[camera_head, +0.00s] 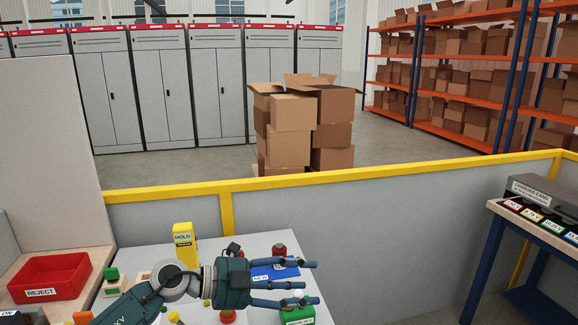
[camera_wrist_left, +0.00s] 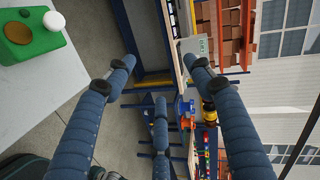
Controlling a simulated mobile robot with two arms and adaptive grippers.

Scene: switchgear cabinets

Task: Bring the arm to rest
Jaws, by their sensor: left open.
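My left arm (camera_head: 135,302) comes in from the lower left of the head view and reaches over the light grey table. My left gripper (camera_head: 305,285) points to the right with its blue fingers spread and nothing between them. In the left wrist view the fingers (camera_wrist_left: 160,100) are wide apart and only the far room shows between them. A green box (camera_head: 298,316) is near the lower fingers in the head view. A green thing with a white round cap (camera_wrist_left: 30,38) stands on the table in the left wrist view. My right gripper is not in view.
A yellow HOLD block (camera_head: 183,246) stands on the table behind the arm. A red REJECT bin (camera_head: 50,282) is at left. A yellow-topped rail (camera_head: 340,175) runs behind the table. A side table (camera_head: 530,222) with coloured cards is at right. Boxes (camera_head: 290,125) and cabinets stand beyond.

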